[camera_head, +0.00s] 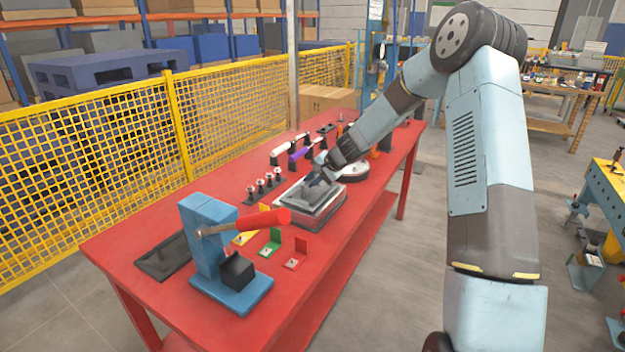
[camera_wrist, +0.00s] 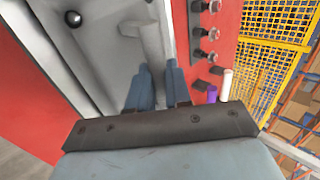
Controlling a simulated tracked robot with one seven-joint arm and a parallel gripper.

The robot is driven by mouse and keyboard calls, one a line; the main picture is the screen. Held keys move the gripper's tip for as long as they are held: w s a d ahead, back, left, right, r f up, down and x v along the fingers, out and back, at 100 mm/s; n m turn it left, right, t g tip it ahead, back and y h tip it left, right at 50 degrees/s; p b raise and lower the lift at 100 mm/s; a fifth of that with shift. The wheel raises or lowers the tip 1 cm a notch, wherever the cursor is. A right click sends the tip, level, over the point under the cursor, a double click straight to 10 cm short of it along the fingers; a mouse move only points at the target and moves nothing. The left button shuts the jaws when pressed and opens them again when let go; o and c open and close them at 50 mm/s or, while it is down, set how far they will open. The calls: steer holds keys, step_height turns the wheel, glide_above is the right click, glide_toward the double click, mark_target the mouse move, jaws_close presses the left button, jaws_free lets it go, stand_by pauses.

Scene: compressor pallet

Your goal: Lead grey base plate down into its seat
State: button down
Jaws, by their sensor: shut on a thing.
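The grey base plate (camera_head: 306,196) lies over a light-rimmed seat (camera_head: 322,221) on the red table, below my gripper (camera_head: 319,174). In the wrist view the plate (camera_wrist: 110,40) is a broad grey surface with a raised bar (camera_wrist: 150,40). My gripper's two blue fingers (camera_wrist: 158,85) point down onto the plate, one on each side of the bar, shut on it. The plate looks roughly level. I cannot tell whether it rests fully in the seat or sits slightly above it.
Coloured brackets (camera_head: 271,243) lie before the seat. Metal knobs (camera_head: 264,184) stand left of it, and a round white part (camera_head: 352,172) lies behind.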

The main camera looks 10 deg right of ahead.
steer(key=c, duration=1)
jaws_free()
steer(key=shift+f, duration=0.1)
steer(key=v, duration=1.3)
steer(key=shift+s+d+r, duration=0.15)
steer(key=shift+s+r, duration=0.05)
steer(key=shift+r, duration=0.05)
